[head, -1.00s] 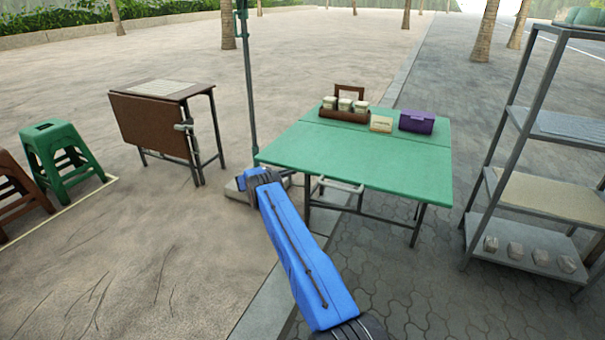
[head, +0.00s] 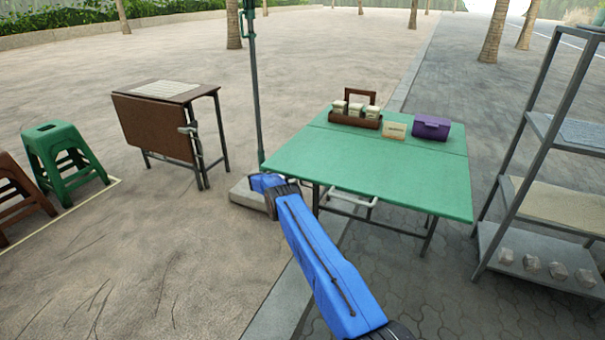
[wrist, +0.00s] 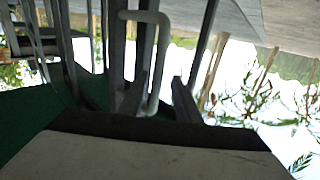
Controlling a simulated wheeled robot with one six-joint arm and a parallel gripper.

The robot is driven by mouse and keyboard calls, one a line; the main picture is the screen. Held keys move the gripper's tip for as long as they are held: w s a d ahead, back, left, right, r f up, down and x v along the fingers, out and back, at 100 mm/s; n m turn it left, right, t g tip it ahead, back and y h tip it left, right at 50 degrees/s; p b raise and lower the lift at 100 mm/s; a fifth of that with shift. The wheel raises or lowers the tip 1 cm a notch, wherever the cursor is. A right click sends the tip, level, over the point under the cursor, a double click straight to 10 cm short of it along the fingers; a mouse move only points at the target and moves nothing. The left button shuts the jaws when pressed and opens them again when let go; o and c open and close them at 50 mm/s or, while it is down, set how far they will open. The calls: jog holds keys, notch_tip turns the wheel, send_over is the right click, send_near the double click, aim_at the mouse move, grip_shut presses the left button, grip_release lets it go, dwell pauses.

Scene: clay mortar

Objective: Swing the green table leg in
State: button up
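The green folding table (head: 390,178) stands upright with its top flat. Its dark grey legs (head: 316,200) reach the ground, and a pale grey bent bar (head: 352,205) shows under the near edge. In the wrist view, a pale U-shaped bar (wrist: 152,60) hangs among grey legs, beside the green underside (wrist: 40,115). My gripper (wrist: 158,97) has its two dark fingers apart, near the U-shaped bar's rounded end. I cannot tell whether they touch it. In the head view, my blue arm reaches the table's near left corner and my fingers are hidden.
A brown folded table (head: 160,125) and green stool (head: 66,165) stand left. A pole (head: 254,90) rises from a concrete base (head: 250,195) beside my arm. A brown caddy (head: 355,118), small box (head: 394,131) and purple box (head: 431,127) sit on the tabletop. A metal shelf (head: 530,170) stands right.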

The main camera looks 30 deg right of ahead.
jog(key=shift+a+f, duration=0.1)
jog(key=w+a, duration=0.2)
jog(key=a, duration=1.5)
jog(key=shift+a, duration=0.1)
jog(key=shift+w, duration=0.1)
